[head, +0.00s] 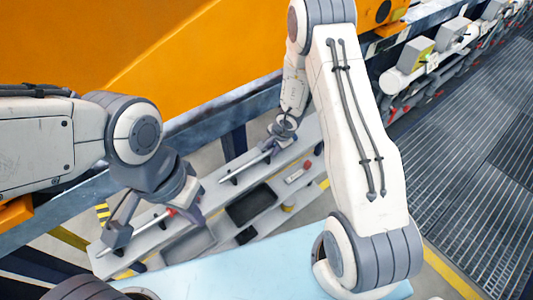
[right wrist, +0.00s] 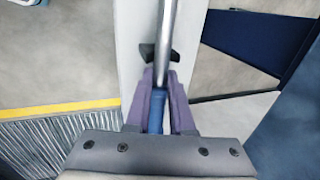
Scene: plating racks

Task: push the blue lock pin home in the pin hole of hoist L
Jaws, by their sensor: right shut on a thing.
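In the right wrist view, my right gripper (right wrist: 160,75) is shut on a blue grip (right wrist: 156,112), which looks like the blue lock pin. A long silver rod (right wrist: 167,30) runs away from the blue grip, past a black bracket (right wrist: 148,53) on a pale ledge. In the head view, my right gripper (head: 277,138) is low at the end of a similar rod (head: 245,166) on the ledge. My left gripper (head: 155,228) looks open, its fingers spread above another rod with a red part (head: 170,212). I cannot make out hoist L or its pin hole.
The ledges hold a black tray (head: 251,206), a grey tray (head: 188,245) and small items. A light blue surface (head: 235,272) lies in front. A blue-grey beam (head: 215,125) and a big orange body (head: 150,40) stand behind. Grey grating (head: 470,150) lies at right.

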